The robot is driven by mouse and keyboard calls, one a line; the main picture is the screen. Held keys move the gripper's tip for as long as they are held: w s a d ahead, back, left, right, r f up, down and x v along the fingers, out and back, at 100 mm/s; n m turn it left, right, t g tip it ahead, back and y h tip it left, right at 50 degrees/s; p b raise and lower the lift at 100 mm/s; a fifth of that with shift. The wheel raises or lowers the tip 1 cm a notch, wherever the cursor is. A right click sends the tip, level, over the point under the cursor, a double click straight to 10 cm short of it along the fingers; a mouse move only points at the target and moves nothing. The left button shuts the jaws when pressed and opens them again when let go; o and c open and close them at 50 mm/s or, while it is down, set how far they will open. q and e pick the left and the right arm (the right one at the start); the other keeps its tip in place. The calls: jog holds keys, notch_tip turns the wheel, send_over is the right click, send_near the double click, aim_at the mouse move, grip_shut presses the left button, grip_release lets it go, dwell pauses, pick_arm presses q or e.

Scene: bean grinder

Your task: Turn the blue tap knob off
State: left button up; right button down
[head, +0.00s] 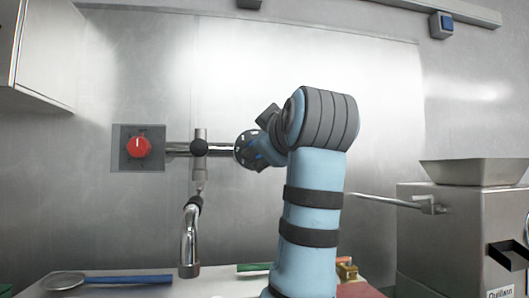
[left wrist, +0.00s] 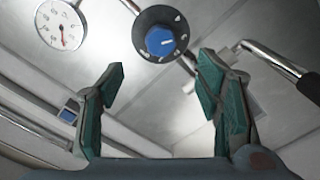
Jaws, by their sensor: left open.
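The blue tap knob (left wrist: 160,41) sits in the middle of a round black dial with white marks, at the top centre of the left wrist view. In the head view the black dial (head: 241,150) shows at the right end of the wall tap, and my arm partly covers it. My left gripper (left wrist: 162,70) is open, with its two green-padded fingers apart. The knob lies ahead of the gap between the fingertips, and nothing is between the fingers. Contact with the knob does not show. My right gripper is not in view.
A red knob (head: 139,147) is at the tap's left end. The tap's spout (head: 190,240) hangs below its middle. A metal grinder (head: 460,235) stands at the right. A white gauge (left wrist: 60,25) and a dark-handled bar (left wrist: 275,57) flank the blue knob in the wrist view.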

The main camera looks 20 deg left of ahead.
pick_arm(q)
jog(key=p+x, duration=0.2)
jog(key=x, duration=0.9)
jog(key=shift+w+a, duration=0.25)
jog(key=shift+a, duration=0.15)
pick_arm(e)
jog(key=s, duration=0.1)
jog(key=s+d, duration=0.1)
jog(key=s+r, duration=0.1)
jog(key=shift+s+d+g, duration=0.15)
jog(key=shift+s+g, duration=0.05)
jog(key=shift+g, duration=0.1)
